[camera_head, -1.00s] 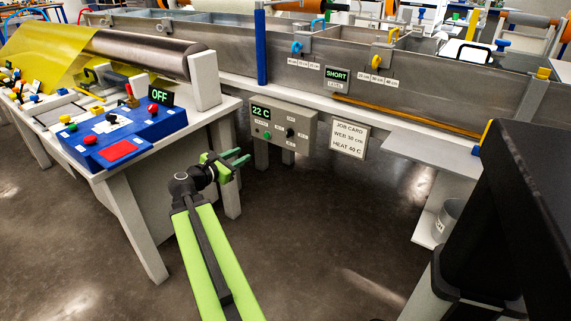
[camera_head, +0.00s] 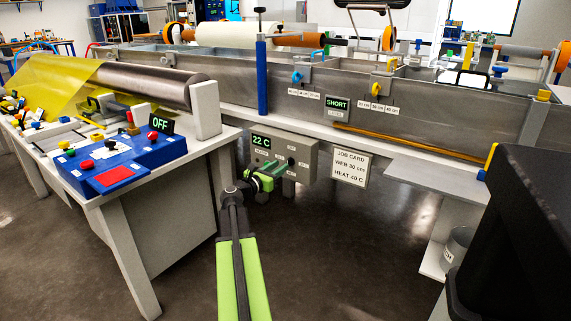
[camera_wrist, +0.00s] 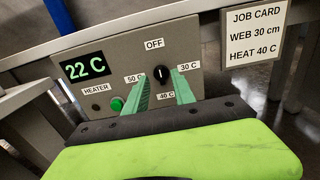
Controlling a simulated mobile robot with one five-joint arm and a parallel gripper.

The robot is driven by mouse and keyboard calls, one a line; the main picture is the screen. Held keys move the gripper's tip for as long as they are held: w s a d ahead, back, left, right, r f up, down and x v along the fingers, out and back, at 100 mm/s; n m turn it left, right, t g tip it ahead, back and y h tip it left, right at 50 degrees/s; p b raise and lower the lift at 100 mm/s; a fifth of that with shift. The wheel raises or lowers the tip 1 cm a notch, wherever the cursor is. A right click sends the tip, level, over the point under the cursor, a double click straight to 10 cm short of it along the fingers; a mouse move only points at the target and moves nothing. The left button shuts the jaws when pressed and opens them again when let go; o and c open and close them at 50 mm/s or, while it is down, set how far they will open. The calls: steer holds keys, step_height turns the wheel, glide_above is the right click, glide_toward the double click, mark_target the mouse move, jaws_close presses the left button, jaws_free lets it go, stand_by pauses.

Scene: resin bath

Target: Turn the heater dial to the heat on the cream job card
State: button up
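The heater panel (camera_head: 313,157) is a grey box under the bath's front edge. Its display (camera_wrist: 85,67) reads 22 C. The black heater dial (camera_wrist: 161,74) has labels OFF above, 30 C right, 40 C below and 50 C left; its white mark appears to point up to OFF. The cream job card (camera_head: 350,167) right of the panel reads WEB 30 cm, HEAT 40 C; it also shows in the wrist view (camera_wrist: 256,35). My gripper (camera_wrist: 163,88) is open, its green fingers either side of and below the dial in the picture; contact cannot be told.
A green button (camera_wrist: 117,104) labelled HEATER sits left of the dial. The bench with the blue control box (camera_head: 120,155), reading OFF, stands to the left. A grey shelf (camera_head: 435,180) juts out at right. The long metal bath (camera_head: 430,105) runs above the panel.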

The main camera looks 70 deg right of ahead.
mark_target(289, 162)
steer(key=x, duration=0.4)
steer(key=shift+d, duration=0.15)
jaws_close()
